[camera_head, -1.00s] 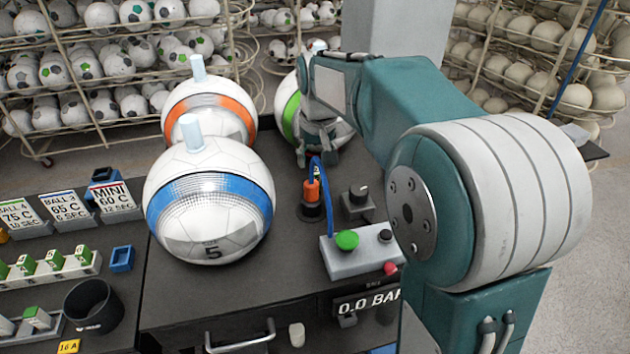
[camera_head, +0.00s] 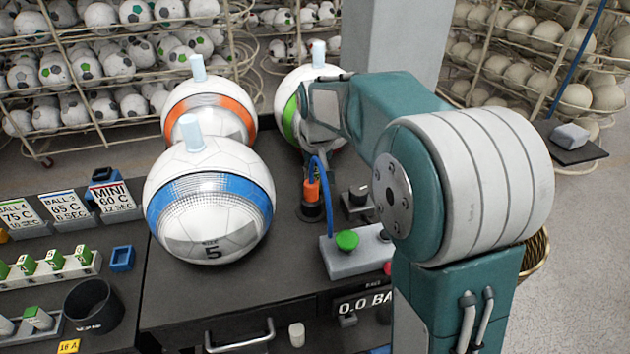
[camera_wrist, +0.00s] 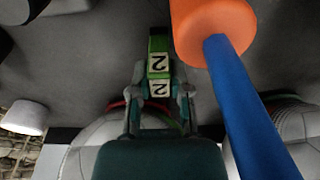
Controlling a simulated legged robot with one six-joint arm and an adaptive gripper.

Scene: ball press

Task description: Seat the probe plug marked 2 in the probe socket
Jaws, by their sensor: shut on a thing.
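A green plug (camera_wrist: 158,46) with white labels reading 2 shows in the wrist view. My gripper (camera_wrist: 160,92) is shut on it, with a finger on either side. In the head view my wrist is in front of the green-striped ball, behind the orange connector; my fingertips and the held plug cannot be made out there. I cannot identify the probe socket with certainty in either view.
An orange connector (camera_head: 311,190) with a blue cable (camera_head: 321,170) stands upright; in the wrist view it is close right of the plug. Blue-striped (camera_head: 209,205), orange-striped (camera_head: 210,108) and green-striped (camera_head: 290,120) balls stand nearby. A button box (camera_head: 345,262) sits in front.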

